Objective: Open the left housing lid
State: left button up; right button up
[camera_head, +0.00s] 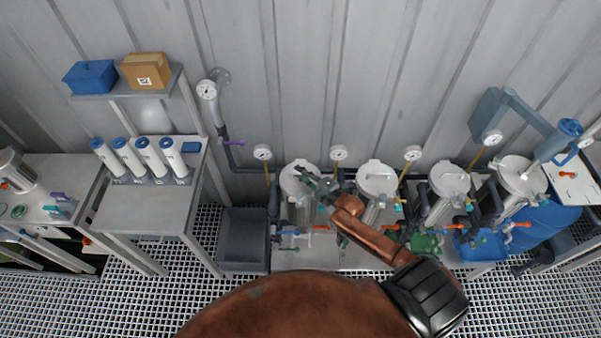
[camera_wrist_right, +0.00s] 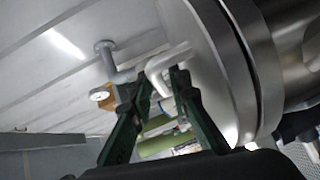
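The left housing (camera_head: 297,213) is the leftmost of several upright metal vessels along the wall. Its round pale lid (camera_head: 289,184) sits shut on top. My right gripper (camera_head: 305,176) is over the right side of this lid and hides part of it. In the right wrist view the two dark green fingers (camera_wrist_right: 160,80) are apart, with a white bent handle (camera_wrist_right: 164,66) at their tips. The handle stands out from the round metal lid (camera_wrist_right: 193,50). I cannot tell whether a finger touches it. My left gripper is not in view.
Three similar vessels (camera_head: 378,178) stand to the right, with gauges (camera_head: 339,153) behind. A grey bin (camera_head: 243,238) is on the floor left of the row. A table (camera_head: 150,208) with white cartridges (camera_head: 110,158) stands further left. Pipes and valves crowd the vessels' fronts.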

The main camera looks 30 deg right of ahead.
jog(key=shift+w+f, duration=0.1)
jog(key=shift+w, duration=0.15)
jog(key=shift+s, duration=0.15)
jog(key=c, duration=0.4)
grip_shut()
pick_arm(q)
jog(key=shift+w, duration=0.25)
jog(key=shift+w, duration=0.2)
